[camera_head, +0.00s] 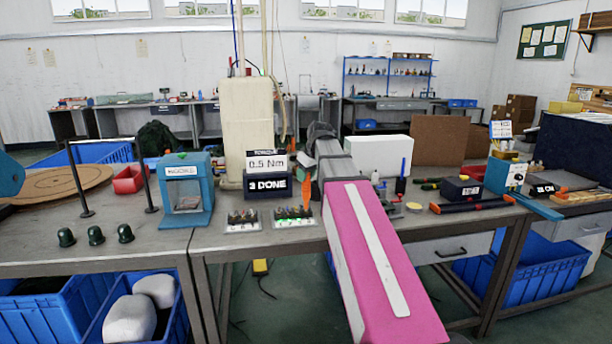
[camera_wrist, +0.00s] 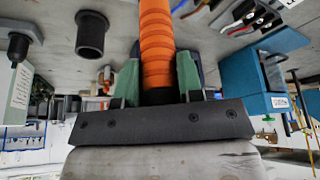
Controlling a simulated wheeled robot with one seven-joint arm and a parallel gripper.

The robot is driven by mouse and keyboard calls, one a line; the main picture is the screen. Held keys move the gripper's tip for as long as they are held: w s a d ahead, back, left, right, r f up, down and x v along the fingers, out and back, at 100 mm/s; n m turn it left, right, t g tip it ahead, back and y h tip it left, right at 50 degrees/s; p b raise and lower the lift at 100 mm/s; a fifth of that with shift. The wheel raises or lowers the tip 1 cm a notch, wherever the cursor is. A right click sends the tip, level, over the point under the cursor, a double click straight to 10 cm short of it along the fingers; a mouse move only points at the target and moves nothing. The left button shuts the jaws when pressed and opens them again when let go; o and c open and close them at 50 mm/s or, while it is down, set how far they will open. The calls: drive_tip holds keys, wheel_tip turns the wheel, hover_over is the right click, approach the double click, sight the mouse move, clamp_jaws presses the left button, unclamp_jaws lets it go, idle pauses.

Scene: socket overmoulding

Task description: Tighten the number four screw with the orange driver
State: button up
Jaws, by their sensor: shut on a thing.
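The orange driver (camera_wrist: 156,40) is between the green fingers of my gripper (camera_wrist: 157,82), which is shut on it. In the head view the orange driver (camera_head: 308,198) stands roughly upright just behind the right-hand screw fixture (camera_head: 294,223), mostly beside my arm. This fixture has a light plate, several dark upright parts and green lit spots along its front. A similar fixture (camera_head: 243,226) without green lights sits to its left. The screw numbers are too small to read, and the driver's tip and its contact are hidden in the wrist view.
A display (camera_head: 267,165) behind the fixtures reads 0.5 Nm, with 3 DONE (camera_head: 267,185) below it. Tools and a black box (camera_head: 461,188) lie on the right. My pink arm covers the middle.

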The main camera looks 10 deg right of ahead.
drive_tip(key=shift+f, duration=0.6)
idle(2.5)
drive_tip(key=shift+r, duration=2.55)
